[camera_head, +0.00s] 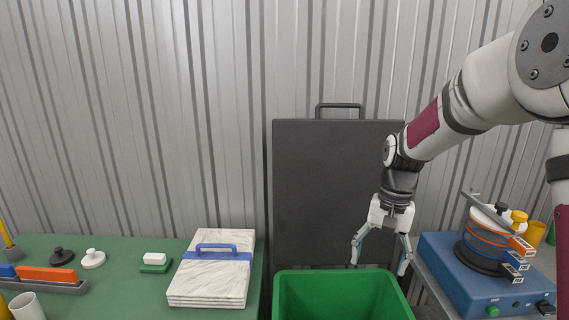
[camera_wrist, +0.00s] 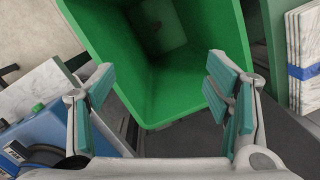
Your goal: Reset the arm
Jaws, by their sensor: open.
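My gripper (camera_head: 382,262) hangs from the arm at the right of the head view, fingers pointing down over the back right part of a green bin (camera_head: 340,300). The fingers are spread wide with nothing between them. In the wrist view my gripper (camera_wrist: 158,95) shows both teal finger pads apart. The green bin (camera_wrist: 95,30) lies below and beyond them, and the part of its inside that shows looks empty, though a dull patch shows on its floor. The arm is bent, reaching in from the upper right.
A dark panel with a handle (camera_head: 335,190) stands behind the bin. A green table (camera_head: 120,290) at left carries strapped white slabs (camera_head: 212,280), small knobs and a tray (camera_head: 50,285). A blue machine (camera_head: 475,285) with a round stack sits at right. A corrugated wall closes the back.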

